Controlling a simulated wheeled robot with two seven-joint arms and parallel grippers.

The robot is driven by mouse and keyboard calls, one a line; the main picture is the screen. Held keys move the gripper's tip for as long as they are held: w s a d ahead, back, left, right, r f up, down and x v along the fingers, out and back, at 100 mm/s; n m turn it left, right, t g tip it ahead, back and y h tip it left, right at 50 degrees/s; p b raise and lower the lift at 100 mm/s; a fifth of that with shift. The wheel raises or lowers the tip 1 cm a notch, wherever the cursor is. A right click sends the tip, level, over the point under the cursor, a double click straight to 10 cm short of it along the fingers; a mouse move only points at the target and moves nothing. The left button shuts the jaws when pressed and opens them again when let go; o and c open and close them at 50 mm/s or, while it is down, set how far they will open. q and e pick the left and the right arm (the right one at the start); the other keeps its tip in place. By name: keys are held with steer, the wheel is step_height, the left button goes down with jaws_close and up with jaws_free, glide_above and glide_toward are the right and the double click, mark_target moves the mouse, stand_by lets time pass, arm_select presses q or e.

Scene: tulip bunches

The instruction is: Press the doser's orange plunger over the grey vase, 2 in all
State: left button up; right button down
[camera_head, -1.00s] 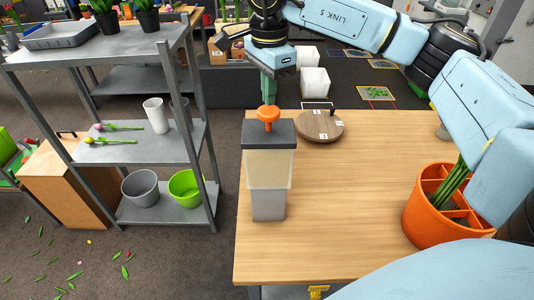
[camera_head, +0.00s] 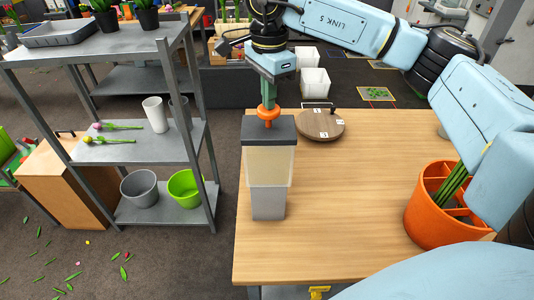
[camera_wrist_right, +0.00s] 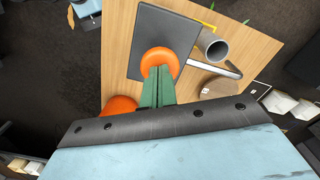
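The doser (camera_head: 268,166) stands upright near the table's left edge, with a dark lid, cream body and grey lower part. Its orange plunger (camera_head: 268,112) sticks up from the lid. My right gripper (camera_head: 268,99) comes down from above, with its green fingertips at the plunger's top, apparently touching it. In the right wrist view the green fingers (camera_wrist_right: 157,86) are shut side by side, with nothing between them, over the plunger (camera_wrist_right: 159,62). A grey open-topped cylinder (camera_wrist_right: 217,48), apparently the grey vase, is beside the lid; the head view does not show it. My left gripper is not in view.
A round wooden board (camera_head: 320,125) with number tags lies behind the doser. An orange divided pot (camera_head: 437,217) with green stems stands at the table's right. A grey shelf (camera_head: 140,140) stands to the left. The middle of the table is clear.

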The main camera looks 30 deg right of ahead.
steer(key=shift+f+b, duration=0.7)
steer(key=shift+f, duration=0.5)
step_height(320, 180, up, 8)
steer(key=p, duration=0.5)
steer(key=shift+f, duration=0.2)
